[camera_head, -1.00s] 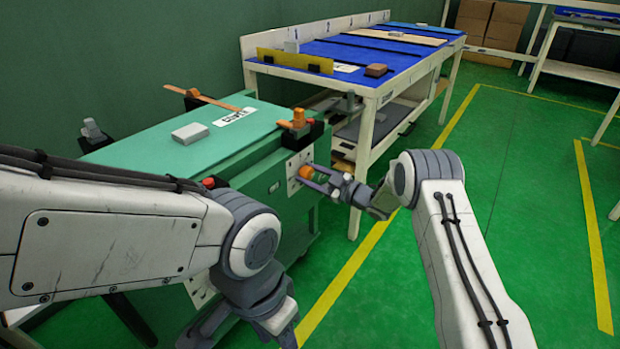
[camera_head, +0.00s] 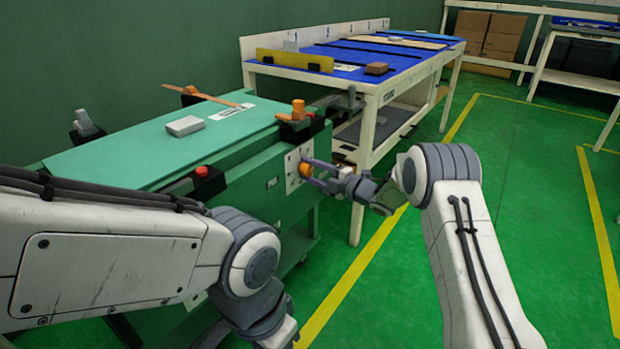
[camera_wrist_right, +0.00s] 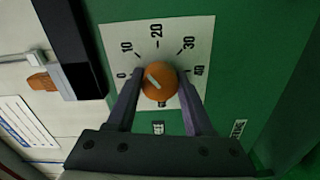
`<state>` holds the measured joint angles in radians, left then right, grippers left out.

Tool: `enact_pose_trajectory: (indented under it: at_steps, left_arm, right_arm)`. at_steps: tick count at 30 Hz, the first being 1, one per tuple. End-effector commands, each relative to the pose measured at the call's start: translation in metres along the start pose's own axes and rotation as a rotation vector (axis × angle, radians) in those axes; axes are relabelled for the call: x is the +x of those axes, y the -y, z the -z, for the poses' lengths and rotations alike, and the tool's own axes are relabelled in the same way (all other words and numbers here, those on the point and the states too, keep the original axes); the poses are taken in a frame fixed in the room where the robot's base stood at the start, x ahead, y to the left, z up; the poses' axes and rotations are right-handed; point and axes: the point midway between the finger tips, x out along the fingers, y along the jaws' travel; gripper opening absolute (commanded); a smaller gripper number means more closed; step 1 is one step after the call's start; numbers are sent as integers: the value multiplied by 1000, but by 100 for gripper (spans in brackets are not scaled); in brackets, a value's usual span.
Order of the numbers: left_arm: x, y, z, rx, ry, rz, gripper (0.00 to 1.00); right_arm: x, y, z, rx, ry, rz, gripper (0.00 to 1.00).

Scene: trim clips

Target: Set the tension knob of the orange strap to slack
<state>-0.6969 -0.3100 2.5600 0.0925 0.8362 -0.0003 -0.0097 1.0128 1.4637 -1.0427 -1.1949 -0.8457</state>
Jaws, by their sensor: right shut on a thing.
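The orange round tension knob (camera_head: 305,165) sits on a white dial plate (camera_head: 292,172) on the end of the green cart. In the right wrist view the knob (camera_wrist_right: 159,82) lies between the fingers of my right gripper (camera_wrist_right: 160,88), which is shut on it. My right gripper also shows in the head view (camera_head: 312,170). The knob's pale line points up and left, roughly toward the 10 on the dial (camera_wrist_right: 180,25), which is marked 0 to 40. An orange strap (camera_head: 210,98) lies on the cart top, and an orange lever (camera_head: 298,109) stands near its right edge. My left gripper is out of view.
The green cart top (camera_head: 120,145) holds a grey block (camera_head: 185,126). A red button (camera_head: 202,171) is on its front edge. A blue-topped workbench (camera_head: 340,62) stands behind. Green floor (camera_head: 520,190) with yellow lines is clear on the right.

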Motion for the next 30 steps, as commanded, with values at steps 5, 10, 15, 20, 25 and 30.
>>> enact_pose_trajectory:
  at_steps: [5,10,15,20,25,30]
  left_arm:
    - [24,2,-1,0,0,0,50]
    - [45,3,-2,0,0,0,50]
    - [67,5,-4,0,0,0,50]
    - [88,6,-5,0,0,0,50]
    - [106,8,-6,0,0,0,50]
    - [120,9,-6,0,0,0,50]
  right_arm:
    - [-1,6,-2,-166,2,1,0]
    - [-1,6,-2,-329,1,0,0]
    - [-1,7,-2,-490,2,0,0]
    - [-1,7,-2,-634,1,1,0]
    - [-1,6,-2,-764,2,1,0]
    - [-1,5,-1,-862,1,3,0]
